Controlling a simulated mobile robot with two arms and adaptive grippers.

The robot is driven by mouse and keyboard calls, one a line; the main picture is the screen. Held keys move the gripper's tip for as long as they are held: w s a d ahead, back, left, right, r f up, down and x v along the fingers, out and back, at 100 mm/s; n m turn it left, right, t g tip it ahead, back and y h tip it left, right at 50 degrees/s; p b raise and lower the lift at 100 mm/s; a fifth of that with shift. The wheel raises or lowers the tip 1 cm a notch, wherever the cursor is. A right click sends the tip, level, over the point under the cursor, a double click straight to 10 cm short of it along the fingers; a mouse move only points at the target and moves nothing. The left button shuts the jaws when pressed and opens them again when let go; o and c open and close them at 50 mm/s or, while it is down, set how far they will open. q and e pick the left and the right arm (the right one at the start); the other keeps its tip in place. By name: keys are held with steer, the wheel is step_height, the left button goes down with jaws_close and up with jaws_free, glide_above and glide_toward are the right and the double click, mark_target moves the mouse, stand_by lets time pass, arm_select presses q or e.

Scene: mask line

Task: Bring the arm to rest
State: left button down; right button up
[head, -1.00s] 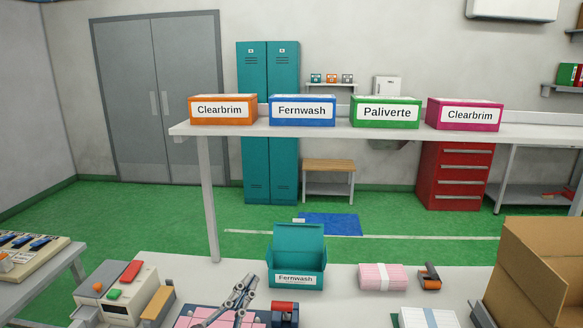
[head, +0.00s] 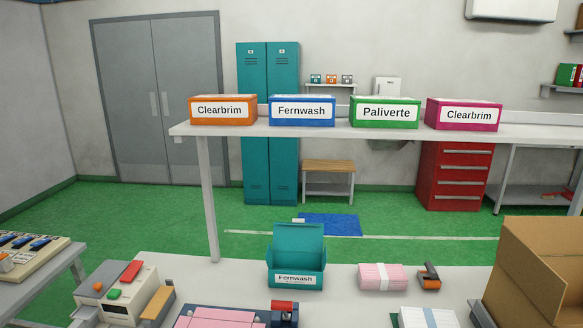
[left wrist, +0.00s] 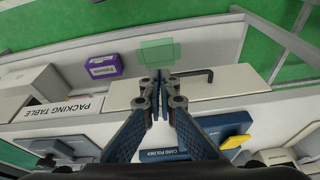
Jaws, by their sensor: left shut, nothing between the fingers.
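My left gripper (left wrist: 160,82) shows in the left wrist view. Its two fingers meet at the tips and hold nothing. It is over a pale surface, beside a dark bent handle (left wrist: 195,74). My left gripper and arm do not show in the head view. My right gripper is in neither view.
In the head view, an open teal Fernwash box (head: 296,258), a pink bundle (head: 381,277), an open cardboard box (head: 530,270) and a machine with red and green buttons (head: 120,290) stand on the near table. Labelled boxes line the shelf (head: 350,131) behind. A purple box (left wrist: 104,66) shows in the wrist view.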

arm_select(q)
step_height(320, 180, down, 26)
steer(key=s+g+b, duration=0.1)
steer(key=s, duration=0.2)
steer(key=s+a+f+g+b, duration=0.1)
steer(key=s+a+f, duration=0.2)
steer(key=s+f, duration=1.3)
steer(key=shift+s+f, duration=0.15)
steer(key=shift+s, duration=0.1)
steer(key=shift+a, duration=0.1)
